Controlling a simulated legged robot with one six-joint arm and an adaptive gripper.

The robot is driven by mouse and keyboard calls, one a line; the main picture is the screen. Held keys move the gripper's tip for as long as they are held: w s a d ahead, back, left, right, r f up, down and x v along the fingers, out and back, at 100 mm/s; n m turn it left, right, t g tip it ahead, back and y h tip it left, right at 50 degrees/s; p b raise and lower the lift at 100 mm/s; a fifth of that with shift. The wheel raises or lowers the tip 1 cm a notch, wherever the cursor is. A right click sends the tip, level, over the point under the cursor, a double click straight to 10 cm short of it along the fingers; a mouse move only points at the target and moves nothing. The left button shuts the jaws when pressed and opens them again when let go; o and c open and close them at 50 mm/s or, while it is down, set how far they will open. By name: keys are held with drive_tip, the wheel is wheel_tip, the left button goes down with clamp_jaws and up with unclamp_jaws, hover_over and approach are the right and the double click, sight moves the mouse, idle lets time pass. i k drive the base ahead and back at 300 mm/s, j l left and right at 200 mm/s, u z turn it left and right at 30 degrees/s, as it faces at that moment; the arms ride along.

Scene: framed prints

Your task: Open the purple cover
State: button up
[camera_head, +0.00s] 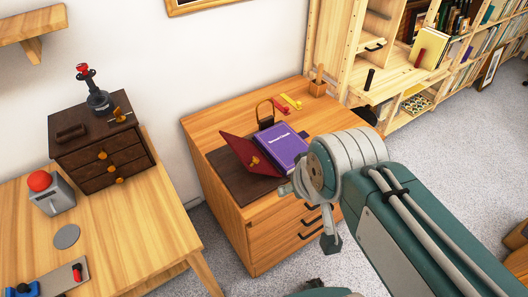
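A book with a purple cover (280,147) and small white lettering lies on a dark brown mat (238,178) on the wooden drawer cabinet. The purple face points up and looks flat. A dark red panel (241,150) with a small gold-coloured mark stands tilted at its left side; I cannot tell if the two are joined. My gripper (309,212) hangs in front of the cabinet, to the lower right of the book in the picture. It appears apart from the book. Its fingers are seen at a steep angle, and their opening is unclear.
Behind the book are a dark arched object (265,113), red and yellow pieces (289,102) and a wooden holder (318,87). A table (120,232) at left bears a dark drawer box (104,157) and a red-button device (48,191). Shelves (400,75) stand at upper right.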

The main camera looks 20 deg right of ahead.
sight(283, 143)
drive_tip(key=l+u, duration=0.25)
drive_tip(key=u, duration=0.2)
drive_tip(key=l+u, duration=0.3)
drive_tip(key=u, duration=0.15)
drive_tip(key=k+l+u, duration=0.15)
drive_tip(key=l, duration=0.2)
drive_tip(key=l+u, duration=0.1)
drive_tip(key=l, duration=0.3)
drive_tip(key=k+l+u, duration=0.15)
drive_tip(key=l, duration=0.2)
drive_tip(key=k+l+u, duration=0.25)
drive_tip(key=l, duration=0.35)
drive_tip(key=k+l, duration=0.25)
drive_tip(key=l, duration=0.2)
drive_tip(key=k+l, duration=0.25)
drive_tip(key=l, duration=0.2)
drive_tip(key=k+l, duration=0.25)
drive_tip(key=l, duration=0.15)
drive_tip(key=i+j+z, duration=0.1)
drive_tip(key=i, duration=0.25)
drive_tip(key=i+j+z, duration=0.15)
drive_tip(key=i+j, duration=0.15)
drive_tip(key=i, duration=0.05)
